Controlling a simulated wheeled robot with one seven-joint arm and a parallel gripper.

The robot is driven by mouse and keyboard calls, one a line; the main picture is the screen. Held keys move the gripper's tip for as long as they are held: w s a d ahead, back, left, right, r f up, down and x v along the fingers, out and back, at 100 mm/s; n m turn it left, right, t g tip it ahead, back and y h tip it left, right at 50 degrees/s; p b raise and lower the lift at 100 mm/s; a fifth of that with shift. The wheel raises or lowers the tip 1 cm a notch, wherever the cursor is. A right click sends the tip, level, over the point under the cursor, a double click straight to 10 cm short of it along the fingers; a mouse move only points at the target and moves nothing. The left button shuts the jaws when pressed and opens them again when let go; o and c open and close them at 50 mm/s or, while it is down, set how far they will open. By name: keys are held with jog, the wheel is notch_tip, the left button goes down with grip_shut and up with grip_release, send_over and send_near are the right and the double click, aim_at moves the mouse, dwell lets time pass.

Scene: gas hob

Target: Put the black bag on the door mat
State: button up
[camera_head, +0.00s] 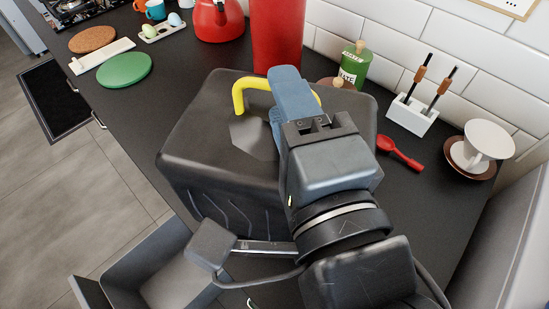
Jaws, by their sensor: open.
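The black bag (215,165) is a large dark box shape with a yellow handle (250,88) on top. It stands on the dark counter in the middle of the view. My gripper (286,92), with blue fingers, is over the bag's top at the handle. The handle shows on both sides of the fingers. My gripper is open; whether the fingers touch the handle is hidden. My arm covers the bag's right front part. The door mat (54,98) is a dark rectangle with a lighter border, lying on the grey floor at the left, with nothing on it.
A red canister (276,35) and red kettle (217,18) stand behind the bag. A green bottle (354,65), white holder (412,115), red spoon (399,153) and white cup (487,140) are right. A green board (124,69) lies left. An open drawer (165,260) juts out below. Floor at left is clear.

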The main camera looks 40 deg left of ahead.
jog(key=x, duration=0.5)
jog(key=shift+w+a+f+p, duration=0.1)
jog(key=shift+w+a+p, duration=0.1)
jog(key=shift+a+p, duration=0.15)
grip_shut()
dwell(1.2)
